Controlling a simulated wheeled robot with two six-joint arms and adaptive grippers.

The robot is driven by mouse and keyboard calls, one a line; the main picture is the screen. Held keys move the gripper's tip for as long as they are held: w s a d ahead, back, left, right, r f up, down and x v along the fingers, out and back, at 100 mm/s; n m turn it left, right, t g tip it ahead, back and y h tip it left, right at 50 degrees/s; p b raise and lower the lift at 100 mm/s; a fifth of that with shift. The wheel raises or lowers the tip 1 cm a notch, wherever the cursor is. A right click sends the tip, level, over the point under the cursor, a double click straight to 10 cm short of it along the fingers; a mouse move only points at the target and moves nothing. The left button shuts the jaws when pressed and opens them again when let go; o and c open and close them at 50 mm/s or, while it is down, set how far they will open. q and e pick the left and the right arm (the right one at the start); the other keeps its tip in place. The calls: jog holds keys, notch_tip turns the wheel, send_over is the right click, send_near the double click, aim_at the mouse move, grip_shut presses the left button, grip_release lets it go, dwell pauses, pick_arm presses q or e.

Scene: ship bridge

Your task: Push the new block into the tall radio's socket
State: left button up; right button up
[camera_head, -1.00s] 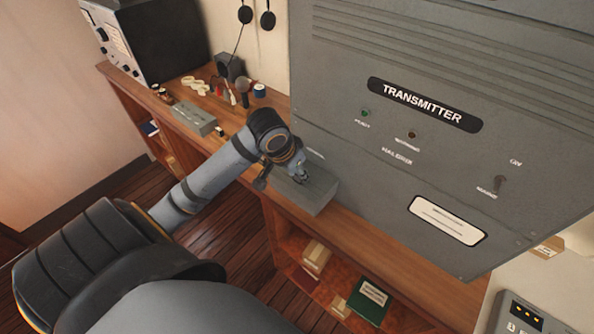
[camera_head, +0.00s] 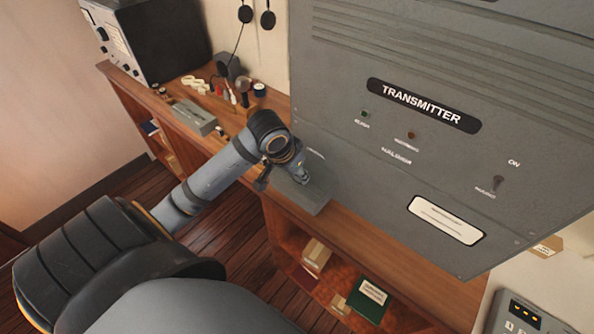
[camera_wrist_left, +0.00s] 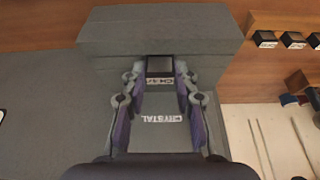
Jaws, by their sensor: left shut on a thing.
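The tall grey radio marked TRANSMITTER (camera_head: 375,185) stands on the wooden bench, with a grey box-like ledge (camera_head: 312,203) at its lower left. My left gripper (camera_head: 302,178) is at the radio's front just above this ledge. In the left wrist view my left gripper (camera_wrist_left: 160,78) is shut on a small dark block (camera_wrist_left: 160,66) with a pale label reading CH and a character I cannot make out. A CRYSTAL label (camera_wrist_left: 162,118) shows on the grey face between the fingers. The socket is hidden, and I cannot tell how far the block is in. My right gripper is not in view.
Several dark blocks (camera_wrist_left: 265,39) sit on wood at the wrist view's upper right. A long grey box (camera_head: 192,116) and small items lie on the bench (camera_head: 235,125) to the left. Another radio (camera_head: 150,40) stands at the back left.

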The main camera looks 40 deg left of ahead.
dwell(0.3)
pick_arm(q)
jog(key=o, duration=1)
jog(key=shift+c, duration=0.2)
jog(key=v, duration=0.5)
jog(key=shift+s+a+r, duration=0.1)
jog(key=shift+a+r, duration=0.1)
jog(key=shift+r, duration=0.2)
jog(key=shift+s+d+r, duration=0.2)
jog(key=shift+s+r, duration=0.15)
jog(key=shift+r, duration=0.4)
